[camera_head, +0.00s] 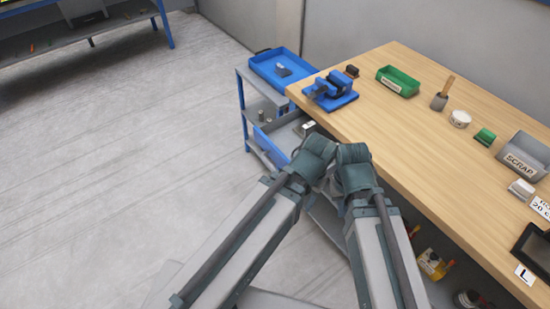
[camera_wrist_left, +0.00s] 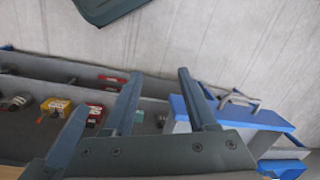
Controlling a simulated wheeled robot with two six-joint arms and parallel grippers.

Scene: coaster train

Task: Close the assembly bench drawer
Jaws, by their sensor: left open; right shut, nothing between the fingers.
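The bench drawer (camera_head: 272,145) appears as a blue front with a grey tray behind it, standing out from under the near left end of the wooden workbench (camera_head: 420,150). Small grey items lie in the tray. In the left wrist view the blue drawer front (camera_wrist_left: 245,117) is at the right, with a grey bar handle (camera_wrist_left: 240,98). My right gripper (camera_head: 354,154) is shut and empty beside the bench edge. My arms partly hide the drawer in the head view.
A blue vise (camera_head: 335,91), a green bin (camera_head: 397,81) and a grey scrap bin (camera_head: 526,155) stand on the bench. A cart with a blue tray (camera_head: 277,69) stands behind its left end. A yellow item (camera_head: 433,263) sits below the bench. The floor (camera_head: 120,160) at left is clear.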

